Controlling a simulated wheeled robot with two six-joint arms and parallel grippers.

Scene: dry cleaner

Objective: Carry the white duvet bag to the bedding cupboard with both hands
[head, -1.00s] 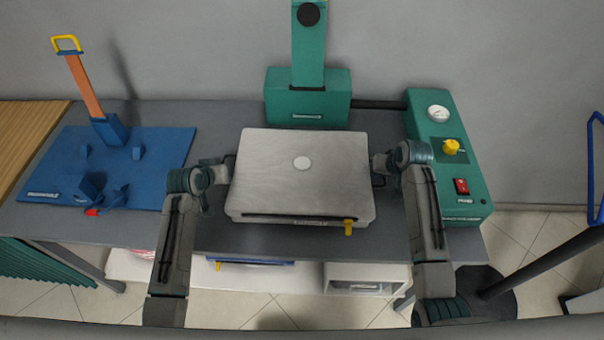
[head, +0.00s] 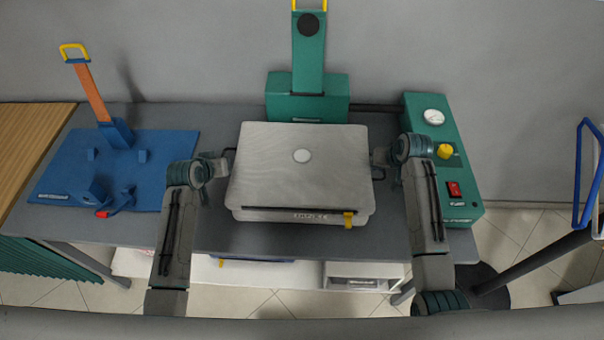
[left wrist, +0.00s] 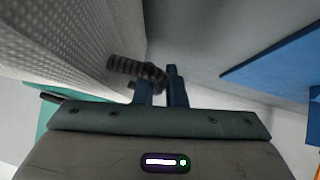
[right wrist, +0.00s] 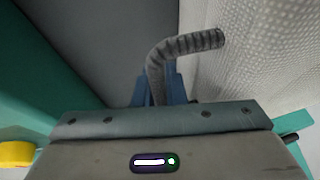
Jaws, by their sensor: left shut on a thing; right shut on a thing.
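The white duvet bag (head: 300,178) is a pale, quilted, box-shaped bag with a round white patch on top and a yellow tag at its front. It is level, over the middle of the grey table, in front of the green press. My left gripper (head: 222,166) is shut on the bag's left handle, a dark ribbed loop (left wrist: 135,68). My right gripper (head: 380,158) is shut on the right handle (right wrist: 185,45). The bag's side walls show in the left wrist view (left wrist: 70,40) and the right wrist view (right wrist: 262,50). The bedding cupboard is not identifiable.
The grey table (head: 270,240) carries a blue board (head: 165,160) with an orange lever at left, the green press (head: 308,95) behind the bag, and a green gauge box (head: 440,150) at right. A blue-framed thing (head: 580,180) stands far right. Tiled floor shows at right.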

